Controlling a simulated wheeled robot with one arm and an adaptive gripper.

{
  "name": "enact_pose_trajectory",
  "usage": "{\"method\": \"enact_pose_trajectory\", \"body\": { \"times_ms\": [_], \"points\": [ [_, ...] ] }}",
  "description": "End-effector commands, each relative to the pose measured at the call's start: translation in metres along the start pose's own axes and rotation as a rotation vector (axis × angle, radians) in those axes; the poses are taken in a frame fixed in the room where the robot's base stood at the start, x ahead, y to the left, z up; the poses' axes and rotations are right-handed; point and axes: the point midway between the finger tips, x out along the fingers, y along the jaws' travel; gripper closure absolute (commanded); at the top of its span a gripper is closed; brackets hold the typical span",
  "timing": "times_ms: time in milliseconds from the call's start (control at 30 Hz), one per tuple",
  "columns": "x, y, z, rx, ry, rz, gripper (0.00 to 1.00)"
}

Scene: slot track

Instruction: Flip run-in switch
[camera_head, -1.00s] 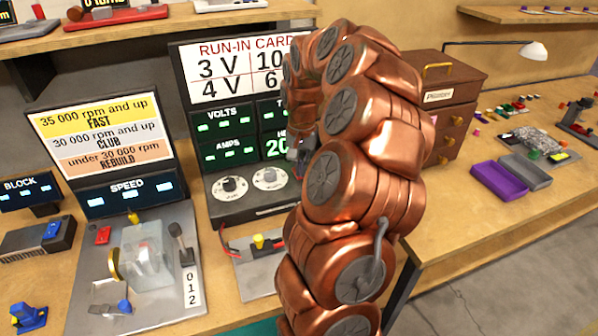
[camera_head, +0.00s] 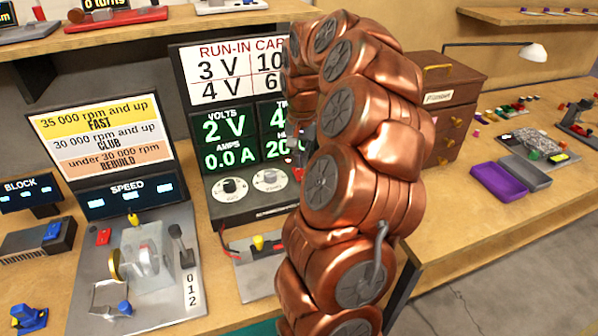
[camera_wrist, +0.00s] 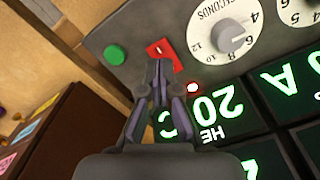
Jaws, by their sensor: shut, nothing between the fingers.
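The run-in panel (camera_head: 225,206) stands on the bench, its display lit with 2 V and 0.0 A. In the wrist view a red rocker-like switch (camera_wrist: 164,52), which looks like the run-in switch, sits on the grey panel face between a green button and a seconds dial (camera_wrist: 232,38). My gripper (camera_wrist: 160,72) is shut and empty, its fingertips at the lower edge of the red switch; I cannot tell whether they touch it. A small lamp (camera_wrist: 193,88) right of the fingers glows white with a red rim.
A green button (camera_wrist: 115,55) is close left of the fingers. A wooden drawer cabinet (camera_head: 450,75) stands right of the panel. The speed tester (camera_head: 130,188) is at the left.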

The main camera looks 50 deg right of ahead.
Motion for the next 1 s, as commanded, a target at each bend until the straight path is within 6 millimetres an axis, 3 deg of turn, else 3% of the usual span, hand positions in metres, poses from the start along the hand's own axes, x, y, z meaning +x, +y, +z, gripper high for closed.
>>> {"method": "enact_pose_trajectory", "body": {
  "times_ms": [500, 1000],
  "points": [
    [-0.032, 0.000, 0.001, 0.000, -0.001, 0.000, 1.00],
    [-0.034, 0.000, 0.001, 0.000, -0.002, 0.000, 1.00]
  ]
}}
